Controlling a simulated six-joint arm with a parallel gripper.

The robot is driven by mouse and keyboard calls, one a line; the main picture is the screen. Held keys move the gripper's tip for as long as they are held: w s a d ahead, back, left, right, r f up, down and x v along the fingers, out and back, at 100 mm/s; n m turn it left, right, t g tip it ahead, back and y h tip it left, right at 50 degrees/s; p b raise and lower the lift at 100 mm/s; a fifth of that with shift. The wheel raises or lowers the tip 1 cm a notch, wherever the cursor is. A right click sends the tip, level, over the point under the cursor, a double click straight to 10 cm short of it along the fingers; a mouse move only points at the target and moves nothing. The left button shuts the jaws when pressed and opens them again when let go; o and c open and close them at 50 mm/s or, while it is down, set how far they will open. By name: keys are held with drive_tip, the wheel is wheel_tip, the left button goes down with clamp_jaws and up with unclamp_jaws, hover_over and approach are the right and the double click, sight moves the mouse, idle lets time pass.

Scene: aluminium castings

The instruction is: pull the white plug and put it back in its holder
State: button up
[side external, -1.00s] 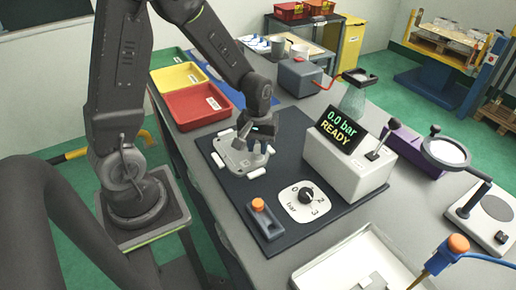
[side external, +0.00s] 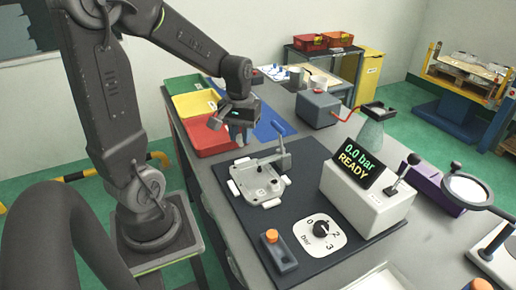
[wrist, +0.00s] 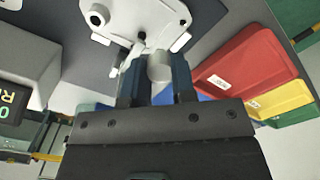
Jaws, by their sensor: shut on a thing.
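My gripper (side external: 238,138) hangs above the table just behind the casting, near the red tray. In the wrist view its two dark blue fingers (wrist: 156,84) are shut on the white plug (wrist: 159,67), a short pale cylinder whose end shows between them. The plug is not clear in the side view. The grey aluminium casting (side external: 262,186) lies flat on the dark mat among white pads, and part of it shows in the wrist view (wrist: 143,17). A grey upright clamp (side external: 283,158) stands at its back right edge. I cannot tell which thing is the plug's holder.
Red (side external: 205,138), yellow (side external: 196,103) and green trays line the table's left edge. A blue mat (side external: 270,124) lies behind. The display box (side external: 365,195) reads 0.0 bar READY. A dial plate (side external: 320,236) and an orange-button box (side external: 281,252) stand in front.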

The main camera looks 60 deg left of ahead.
drive_tip(key=shift+s+a+r, duration=0.25)
drive_tip(key=shift+a+r, duration=0.05)
drive_tip(key=shift+a, duration=0.1)
drive_tip(key=shift+r, duration=0.1)
drive_tip(key=w+d+f+m, duration=0.2)
drive_tip(key=w+d+m, duration=0.1)
drive_tip(key=d, duration=1.2)
drive_tip(key=s+d+f+m, duration=0.1)
drive_tip(key=s+d, duration=0.1)
drive_tip(key=d, duration=0.5)
drive_tip(key=s+d+m, duration=0.2)
drive_tip(key=s+d, duration=0.1)
drive_tip(key=d, duration=0.4)
drive_tip(key=shift+s+d+f, duration=0.15)
drive_tip(key=shift+d+f, duration=0.2)
drive_tip(key=shift+f, duration=0.05)
drive_tip(key=shift+f, duration=0.1)
drive_tip(key=shift+f, duration=2.8)
drive_tip(key=shift+f, duration=1.25)
